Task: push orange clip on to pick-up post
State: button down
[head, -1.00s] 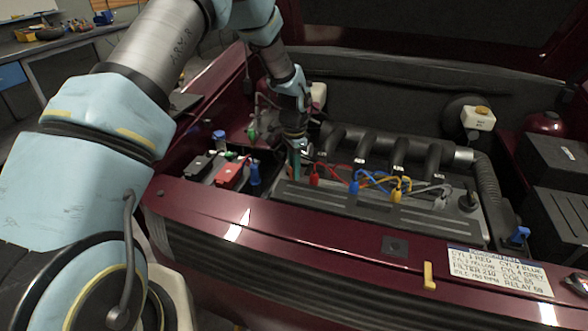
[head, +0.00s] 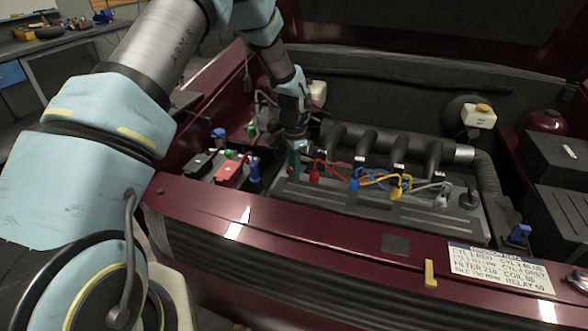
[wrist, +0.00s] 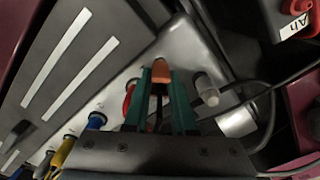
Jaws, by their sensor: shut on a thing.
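My gripper (wrist: 160,98) shows green fingers in the wrist view, shut on the orange clip (wrist: 160,71). The clip's rounded orange end shows between the fingertips, over the engine's pale metal edge, and a dark lead shows below it. A pale grey stub (wrist: 207,90) stands just right of the fingers, apart from the clip; I cannot tell whether it is the pick-up post. Whatever lies under the clip is hidden. In the head view, my gripper (head: 294,163) reaches down at the engine's left end, and the clip cannot be made out.
A red plug boot (head: 315,172) stands close right of my gripper, with blue (head: 354,184) and yellow (head: 396,192) boots further along. The red-topped battery (head: 229,174) lies to the left. Black cables (wrist: 262,95) loop right of the fingers in the wrist view.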

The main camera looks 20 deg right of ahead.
jog(key=shift+f, duration=0.1)
jog(key=c, duration=0.7)
grip_release()
jog(key=shift+o, duration=0.2)
